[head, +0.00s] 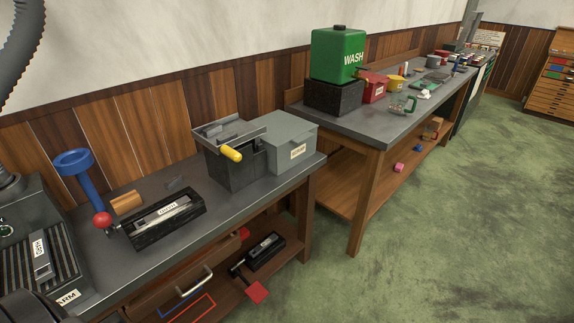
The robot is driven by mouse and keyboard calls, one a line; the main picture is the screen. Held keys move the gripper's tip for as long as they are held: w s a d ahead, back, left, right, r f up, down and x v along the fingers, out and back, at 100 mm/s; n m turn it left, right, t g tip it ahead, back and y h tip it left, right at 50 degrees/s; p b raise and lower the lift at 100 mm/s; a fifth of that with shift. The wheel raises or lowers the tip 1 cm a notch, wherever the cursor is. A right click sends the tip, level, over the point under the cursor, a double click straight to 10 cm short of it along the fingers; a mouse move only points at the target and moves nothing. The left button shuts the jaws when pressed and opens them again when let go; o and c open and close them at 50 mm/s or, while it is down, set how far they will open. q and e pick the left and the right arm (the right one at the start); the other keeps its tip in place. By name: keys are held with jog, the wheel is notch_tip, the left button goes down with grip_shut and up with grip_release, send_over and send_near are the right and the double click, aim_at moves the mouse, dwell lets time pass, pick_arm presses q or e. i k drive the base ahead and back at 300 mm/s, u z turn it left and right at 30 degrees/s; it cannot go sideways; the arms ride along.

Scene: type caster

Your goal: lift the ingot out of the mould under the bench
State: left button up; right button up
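Under the near bench, on its lower shelf, sits a small black mould (252,264). A light, silvery bar, which looks like the ingot (265,244), lies in its top; it is too small to see how deep it sits. Neither of my grippers shows in the head view.
The near bench (235,198) overhangs the shelf. A drawer with a metal handle (194,282) is left of the lower mould. A grey box (290,142) and a yellow-handled device (231,154) stand on top. The green floor (400,260) at right is clear.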

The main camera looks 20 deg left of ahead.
aim_at(267, 243)
jog(key=u, duration=1.2)
